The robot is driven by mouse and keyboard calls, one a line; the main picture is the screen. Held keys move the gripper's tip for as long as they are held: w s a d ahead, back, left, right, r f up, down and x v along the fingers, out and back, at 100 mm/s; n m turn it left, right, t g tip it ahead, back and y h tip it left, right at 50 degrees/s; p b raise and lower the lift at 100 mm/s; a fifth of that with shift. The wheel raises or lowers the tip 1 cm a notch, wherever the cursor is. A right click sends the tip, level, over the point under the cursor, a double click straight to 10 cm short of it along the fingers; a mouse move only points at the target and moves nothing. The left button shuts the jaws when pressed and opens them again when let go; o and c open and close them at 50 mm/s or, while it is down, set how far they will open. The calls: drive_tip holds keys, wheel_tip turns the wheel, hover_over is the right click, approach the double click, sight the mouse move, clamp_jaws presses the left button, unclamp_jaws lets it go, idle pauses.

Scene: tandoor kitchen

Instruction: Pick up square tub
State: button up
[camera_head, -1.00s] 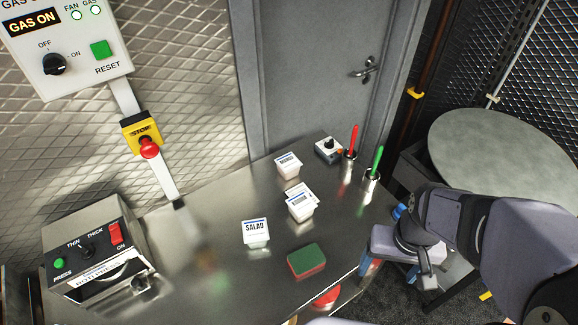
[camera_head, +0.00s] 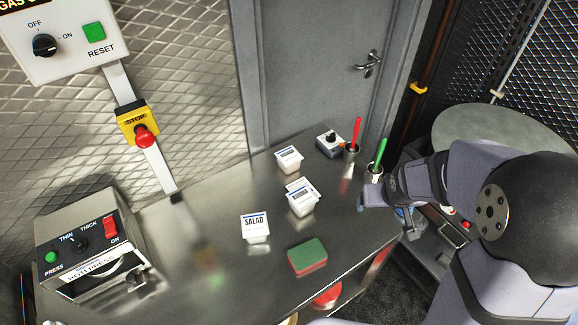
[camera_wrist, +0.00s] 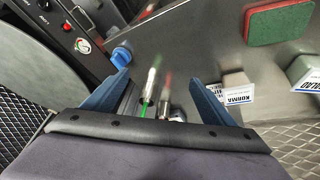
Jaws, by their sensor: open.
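Several small white tubs stand on the steel counter (camera_head: 200,270). One with a blue-edged SALAD label (camera_head: 255,229) is nearest the front; it also shows at the right edge of the wrist view (camera_wrist: 309,74). A middle tub (camera_head: 302,203) overlaps another white labelled piece (camera_head: 294,184) behind it. A further tub (camera_head: 288,159) stands at the back. A tub labelled KORMA (camera_wrist: 239,96) shows in the wrist view. I cannot tell which is the square tub. My gripper (camera_wrist: 162,82) is open and empty at the counter's right end, apart from the tubs.
A green-and-red sponge (camera_head: 307,257) lies near the front edge. Metal cups with a red (camera_head: 355,133) and a green handle (camera_head: 382,155) stand close to my gripper. A press machine (camera_head: 92,248) fills the left end.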

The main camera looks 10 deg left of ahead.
drive_tip(key=w+a+f+n+t+y+b, duration=0.2)
drive_tip(key=w+a+f+t, duration=0.15)
drive_tip(key=w+a, duration=0.45)
drive_tip(key=n+t+y+b, duration=0.2)
drive_tip(key=n+y+b, duration=0.1)
drive_tip(key=y, duration=0.2)
approach(289, 156)
drive_tip(key=shift+g, duration=0.25)
drive_tip(key=w+d, duration=0.1)
drive_tip(key=d, duration=0.1)
drive_tip(key=w+d+f, duration=0.1)
drive_tip(key=d, duration=0.1)
drive_tip(key=w+d, duration=0.1)
drive_tip(key=d, duration=0.1)
drive_tip(key=shift+d+f, duration=0.1)
drive_tip(key=shift+f, duration=0.1)
drive_tip(key=a, duration=0.1)
drive_tip(key=a+n+y, duration=0.1)
drive_tip(key=a, duration=0.1)
drive_tip(key=a+y+b, duration=0.1)
drive_tip(key=a, duration=0.1)
drive_tip(key=shift+w+a+f+n, duration=0.15)
drive_tip(key=shift+f+n, duration=0.15)
drive_tip(key=shift+f, duration=0.05)
drive_tip(key=shift+a+y, duration=0.4)
drive_tip(key=shift+y, duration=0.1)
drive_tip(key=shift+s+p+x, duration=0.25)
drive_tip(key=shift+p+x, duration=1.55)
drive_tip(key=shift+x, duration=1.75)
drive_tip(key=shift+a+f, duration=0.15)
